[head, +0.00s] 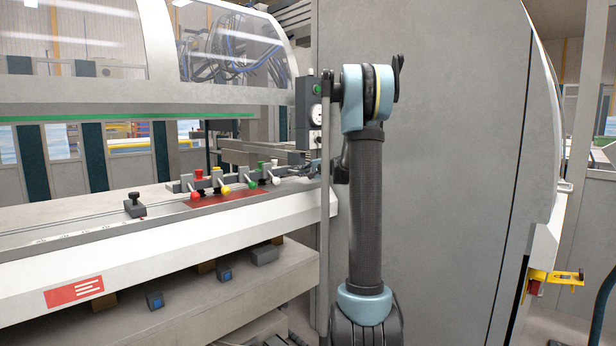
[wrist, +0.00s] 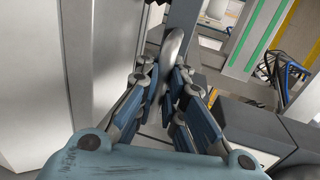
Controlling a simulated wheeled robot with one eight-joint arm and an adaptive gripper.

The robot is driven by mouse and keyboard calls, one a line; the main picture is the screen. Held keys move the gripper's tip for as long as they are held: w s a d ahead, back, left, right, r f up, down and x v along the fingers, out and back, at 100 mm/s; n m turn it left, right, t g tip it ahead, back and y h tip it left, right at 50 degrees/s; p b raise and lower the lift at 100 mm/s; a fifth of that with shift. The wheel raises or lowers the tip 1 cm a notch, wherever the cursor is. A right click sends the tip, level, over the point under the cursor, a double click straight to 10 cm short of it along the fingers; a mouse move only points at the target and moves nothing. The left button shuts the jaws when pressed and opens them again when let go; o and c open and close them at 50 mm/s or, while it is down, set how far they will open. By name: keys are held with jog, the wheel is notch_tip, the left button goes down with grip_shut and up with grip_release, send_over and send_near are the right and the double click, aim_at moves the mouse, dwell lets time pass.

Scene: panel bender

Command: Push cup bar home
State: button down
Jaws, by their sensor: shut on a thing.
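My gripper (wrist: 172,88) is shut on a smooth grey rounded handle (wrist: 174,46) in the wrist view. The handle stands between both finger pads, and its lower end is hidden by them. In the head view my gripper (head: 313,168) is small and partly hidden by my own arm, at the right end of the machine table. A grey bar (head: 262,148) runs left from there, above the table. I take it for the cup bar, but its cups and its join to the handle cannot be made out.
Left of my gripper, several levers with red, yellow, green and white knobs (head: 226,189) stand on the table near a red plate (head: 228,200). A small black-knobbed block (head: 134,205) sits further left. A tall grey cabinet (head: 450,150) stands close on the right.

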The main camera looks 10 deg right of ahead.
jog(key=r+x, duration=0.1)
jog(key=x, duration=0.7)
jog(key=r+x, duration=0.1)
jog(key=x, duration=0.4)
jog(key=shift+w+a+r, duration=0.25)
jog(key=shift+w+r, duration=0.05)
jog(key=c, duration=1.7)
grip_release()
jog(key=v, duration=1.1)
jog(key=shift+s+d, duration=0.25)
jog(key=shift+d, duration=0.05)
jog(key=shift+c, duration=0.4)
